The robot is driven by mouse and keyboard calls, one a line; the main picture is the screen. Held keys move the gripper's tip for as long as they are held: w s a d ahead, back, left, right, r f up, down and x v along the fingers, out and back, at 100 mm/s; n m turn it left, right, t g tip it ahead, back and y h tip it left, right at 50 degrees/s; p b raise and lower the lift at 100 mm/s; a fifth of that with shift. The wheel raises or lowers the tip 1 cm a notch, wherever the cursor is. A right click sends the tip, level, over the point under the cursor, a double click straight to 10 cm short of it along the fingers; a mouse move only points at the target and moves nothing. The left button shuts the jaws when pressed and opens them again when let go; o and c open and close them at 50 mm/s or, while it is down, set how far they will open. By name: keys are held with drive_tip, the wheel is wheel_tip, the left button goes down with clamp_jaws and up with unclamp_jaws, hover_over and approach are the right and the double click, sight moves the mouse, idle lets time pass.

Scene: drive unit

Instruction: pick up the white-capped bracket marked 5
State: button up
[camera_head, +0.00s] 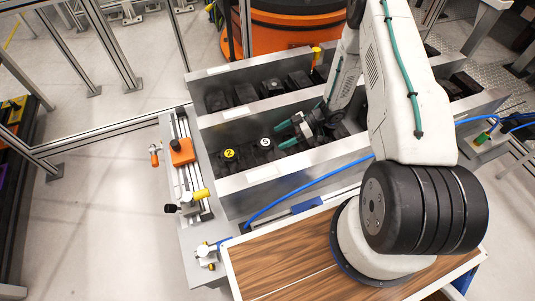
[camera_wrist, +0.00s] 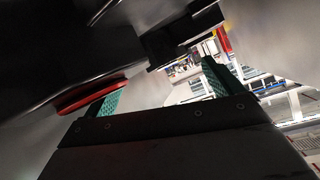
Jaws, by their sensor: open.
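The white-capped bracket marked 5 (camera_head: 265,142) sits in the near trough of the metal rack, its cap facing up. A yellow-capped bracket marked 2 (camera_head: 229,154) sits just left of it. My gripper (camera_head: 284,135) reaches into the same trough from the right, its green fingers spread and pointing left at the white-capped bracket. The fingers appear close to it; I cannot tell whether they touch. In the wrist view my gripper (camera_wrist: 160,92) shows two green fingers apart, with nothing clearly between them. A red-rimmed round part (camera_wrist: 90,95) lies by the left finger. The white cap cannot be made out there.
The metal rack (camera_head: 250,178) has upright walls in front of and behind the trough. More dark brackets (camera_head: 245,92) stand in the far trough. An orange clamp (camera_head: 182,151) sits on a rail at left. A wooden tabletop (camera_head: 285,258) is clear in front.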

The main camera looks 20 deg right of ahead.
sight(272, 141)
drive_tip(key=x, duration=0.5)
drive_tip(key=shift+s+a, duration=0.1)
drive_tip(key=shift+a, duration=0.25)
clamp_jaws()
